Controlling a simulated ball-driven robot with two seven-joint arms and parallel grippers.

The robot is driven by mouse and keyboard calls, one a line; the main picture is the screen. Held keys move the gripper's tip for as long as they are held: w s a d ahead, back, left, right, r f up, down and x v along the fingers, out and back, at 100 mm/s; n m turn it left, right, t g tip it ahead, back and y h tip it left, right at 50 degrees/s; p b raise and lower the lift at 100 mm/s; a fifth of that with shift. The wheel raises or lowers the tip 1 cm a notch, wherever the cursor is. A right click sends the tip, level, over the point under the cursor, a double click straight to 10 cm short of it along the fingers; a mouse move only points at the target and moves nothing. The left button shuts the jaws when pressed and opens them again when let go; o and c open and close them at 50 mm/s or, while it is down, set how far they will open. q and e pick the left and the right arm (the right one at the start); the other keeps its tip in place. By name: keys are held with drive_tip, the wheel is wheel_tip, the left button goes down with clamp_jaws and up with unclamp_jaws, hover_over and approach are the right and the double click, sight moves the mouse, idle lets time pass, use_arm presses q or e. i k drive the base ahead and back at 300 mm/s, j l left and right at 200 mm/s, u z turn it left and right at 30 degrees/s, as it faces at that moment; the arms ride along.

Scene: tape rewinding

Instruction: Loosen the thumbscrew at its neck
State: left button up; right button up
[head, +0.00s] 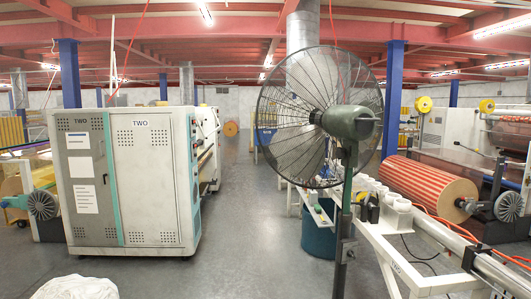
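A large pedestal fan (320,118) stands right of the middle, with a round dark wire cage facing left and away. Its green motor housing (353,122) shows from behind and the side. The fan's neck (349,155) joins the housing to an upright green pole (345,215). A small bracket or clamp (347,250) sits low on the pole. A thumbscrew cannot be made out at the neck at this size. Neither of my grippers is in view.
A white cabinet marked TWO (150,180) stands left. A white frame table (405,240) with white rolls (398,212) is close right of the pole. A striped roll (425,188) lies beyond. A grey floor aisle (240,230) is clear between cabinet and fan.

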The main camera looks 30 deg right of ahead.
sight(340, 153)
drive_tip(key=i+j+z, duration=0.25)
drive_tip(key=i, duration=0.3)
drive_tip(key=i+j+z, duration=0.2)
drive_tip(key=i, duration=0.3)
